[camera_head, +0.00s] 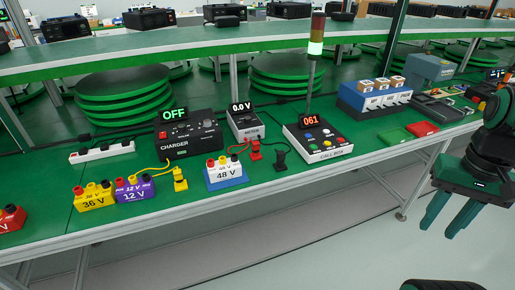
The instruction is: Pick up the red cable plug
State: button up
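The red cable plug (255,150) stands on the green bench top, in front of the grey meter (245,122) that reads 0.0 V. It is just behind and to the right of the blue 48 V block (226,176). A black plug (280,161) stands to its right, and a yellow plug (180,180) stands further left on a yellow cable. My gripper (439,230) is at the right, off the bench's front edge and well away from the red plug. Its two green fingers point down and are apart, with nothing between them.
The charger (187,136) shows OFF. The call box (319,141) stands right of the plugs, with a lit signal tower (316,47) behind. Yellow 36 V (95,199) and purple 12 V (135,194) blocks stand left. A raised shelf (200,55) runs behind. Floor in front is clear.

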aim_at(255, 144)
jog(key=z, duration=0.05)
jog(key=i, duration=1)
jog(key=u, duration=0.05)
